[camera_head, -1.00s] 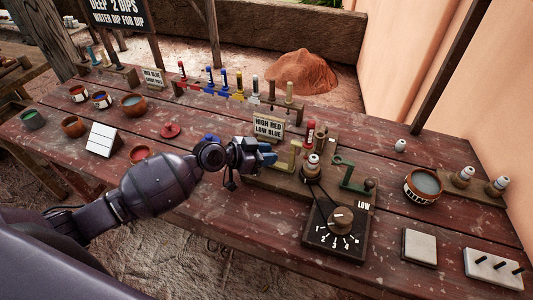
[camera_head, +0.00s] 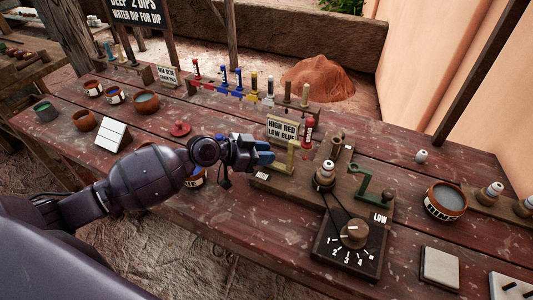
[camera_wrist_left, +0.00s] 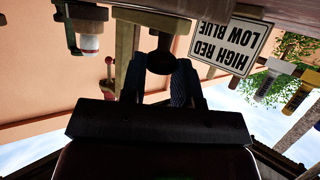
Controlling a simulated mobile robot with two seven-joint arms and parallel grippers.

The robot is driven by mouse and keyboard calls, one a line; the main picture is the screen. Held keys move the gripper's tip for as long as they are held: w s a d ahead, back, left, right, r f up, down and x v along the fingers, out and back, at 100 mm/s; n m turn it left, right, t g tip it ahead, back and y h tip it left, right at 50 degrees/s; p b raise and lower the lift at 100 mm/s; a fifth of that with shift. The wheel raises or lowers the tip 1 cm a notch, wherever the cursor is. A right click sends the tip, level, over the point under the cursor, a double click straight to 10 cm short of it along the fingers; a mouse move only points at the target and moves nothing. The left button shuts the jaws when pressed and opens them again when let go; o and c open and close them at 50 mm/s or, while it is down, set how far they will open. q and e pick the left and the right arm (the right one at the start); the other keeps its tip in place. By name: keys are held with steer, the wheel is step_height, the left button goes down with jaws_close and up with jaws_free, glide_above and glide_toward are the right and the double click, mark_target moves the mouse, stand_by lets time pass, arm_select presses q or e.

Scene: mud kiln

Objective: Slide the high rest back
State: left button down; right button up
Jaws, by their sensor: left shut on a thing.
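The high rest (camera_head: 290,158) is a pale yellow-olive bracket at the left end of the dark board (camera_head: 300,190), behind the HIGH label. A red-topped piece (camera_head: 308,132) stands beside it. My left gripper (camera_head: 264,157) reaches it from the left, its blue pads shut on the rest's dark knob. In the left wrist view, upside down, the pads close around the knob (camera_wrist_left: 160,61), in front of the pale post (camera_wrist_left: 125,45). The green low rest (camera_head: 372,185) stands to the right. My right gripper is not in view.
A HIGH RED LOW BLUE sign (camera_head: 283,130) stands just behind the rest. A dial box (camera_head: 350,242) is at the board's front. A white-topped spool (camera_head: 325,174) stands between the rests. Bowls and coloured sticks fill the table's left and back.

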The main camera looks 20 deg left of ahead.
arm_select(q)
steer(key=shift+w+a, duration=0.1)
steer(key=shift+a, duration=0.1)
steer(key=c, duration=0.9)
jaws_free()
steer(key=shift+o, duration=0.2)
steer(key=v, duration=1.1)
steer(key=shift+b, duration=0.45)
